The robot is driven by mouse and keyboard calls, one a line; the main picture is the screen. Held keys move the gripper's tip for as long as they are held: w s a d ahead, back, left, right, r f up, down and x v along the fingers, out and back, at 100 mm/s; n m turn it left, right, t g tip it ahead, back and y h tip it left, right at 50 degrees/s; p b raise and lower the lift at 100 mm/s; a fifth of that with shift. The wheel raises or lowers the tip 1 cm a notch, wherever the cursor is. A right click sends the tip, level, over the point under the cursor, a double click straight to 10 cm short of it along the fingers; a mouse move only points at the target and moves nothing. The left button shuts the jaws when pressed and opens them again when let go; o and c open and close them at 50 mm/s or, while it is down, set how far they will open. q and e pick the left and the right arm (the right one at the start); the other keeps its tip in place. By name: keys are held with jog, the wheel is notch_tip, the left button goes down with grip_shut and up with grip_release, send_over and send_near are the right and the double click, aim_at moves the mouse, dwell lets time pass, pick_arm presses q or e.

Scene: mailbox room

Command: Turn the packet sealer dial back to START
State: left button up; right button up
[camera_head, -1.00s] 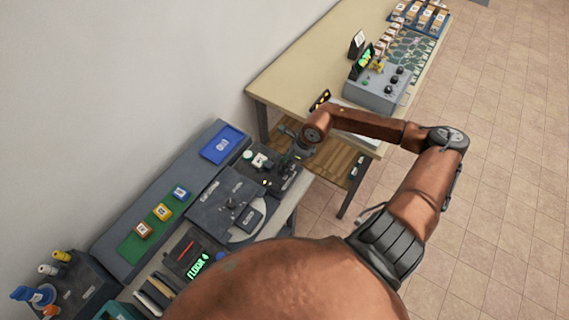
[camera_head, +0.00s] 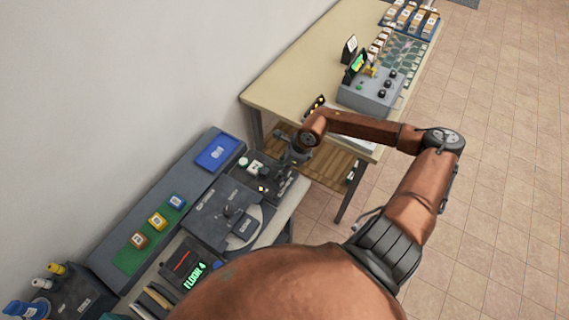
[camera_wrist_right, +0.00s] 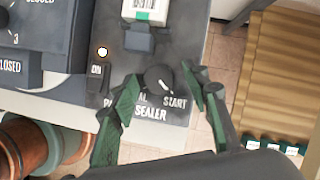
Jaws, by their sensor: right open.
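The packet sealer (camera_wrist_right: 130,125) is a dark panel marked SEALER, at the middle of the right wrist view. Its round black dial (camera_wrist_right: 158,80) sits above the labels; START is at its lower right and a partly hidden label ending in "AL" at its lower left. The dial has a small pale mark on its lower side, but I cannot tell its exact setting. My right gripper (camera_wrist_right: 162,76) is open, its green-padded fingers on either side of the dial, with gaps visible. My left gripper is not in view.
A lit yellow lamp (camera_wrist_right: 102,51) and an ON switch (camera_wrist_right: 97,72) are left of the dial. A white packet (camera_wrist_right: 146,10) lies above it. A blue tray (camera_head: 217,152) and a green mat (camera_head: 135,258) with coloured blocks lie along the wall. A grey control box (camera_head: 370,92) stands on the far table.

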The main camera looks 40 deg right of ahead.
jog(key=v, duration=1.1)
jog(key=shift+r, duration=0.35)
jog(key=shift+s+d, duration=0.1)
jog(key=shift+d, duration=0.05)
